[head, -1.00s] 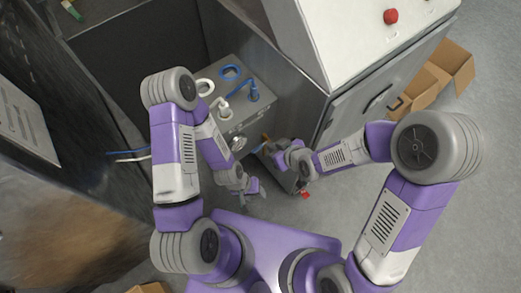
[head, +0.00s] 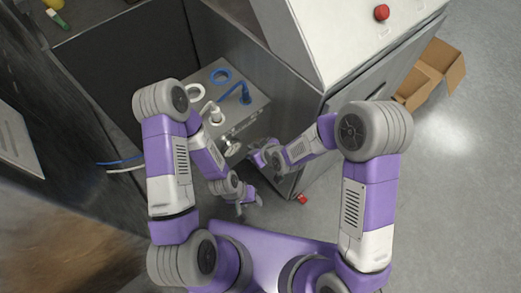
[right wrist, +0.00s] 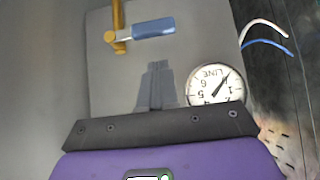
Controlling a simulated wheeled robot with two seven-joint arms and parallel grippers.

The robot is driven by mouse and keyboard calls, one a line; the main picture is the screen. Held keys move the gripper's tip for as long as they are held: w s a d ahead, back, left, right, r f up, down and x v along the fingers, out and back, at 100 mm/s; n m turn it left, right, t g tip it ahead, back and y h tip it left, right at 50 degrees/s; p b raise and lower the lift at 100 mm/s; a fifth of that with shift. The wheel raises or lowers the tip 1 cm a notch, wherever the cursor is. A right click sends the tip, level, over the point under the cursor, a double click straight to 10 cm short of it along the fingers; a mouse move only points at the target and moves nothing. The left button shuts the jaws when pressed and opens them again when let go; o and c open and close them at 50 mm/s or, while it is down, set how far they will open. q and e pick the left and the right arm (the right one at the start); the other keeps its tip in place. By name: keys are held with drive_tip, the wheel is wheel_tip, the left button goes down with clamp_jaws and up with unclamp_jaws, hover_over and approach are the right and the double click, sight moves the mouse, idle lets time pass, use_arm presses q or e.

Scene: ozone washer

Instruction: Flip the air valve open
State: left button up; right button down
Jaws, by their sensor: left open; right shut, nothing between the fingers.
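The air valve shows in the right wrist view as a yellow fitting with a blue lever handle (right wrist: 153,28). The handle points to the right, crosswise to the upright yellow pipe. My right gripper (right wrist: 157,66) is shut and empty, its fingertips just below the handle in that picture; I cannot tell the gap in depth. In the head view my right gripper (head: 257,157) is in front of the metal box, and the valve is hidden there. My left gripper (head: 244,206) is open and empty, low in front of the box.
A round gauge (right wrist: 215,85) sits beside the right fingers; it also shows on the box in the head view (head: 230,148). Blue and white hoses (head: 120,165) run at the left. A grey cabinet (head: 350,120) stands at the right, cardboard boxes (head: 432,75) beyond it.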

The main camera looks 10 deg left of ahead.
drive_tip(key=shift+d+f+b, duration=0.1)
drive_tip(key=shift+f+b, duration=0.25)
drive_tip(key=shift+f, duration=1.15)
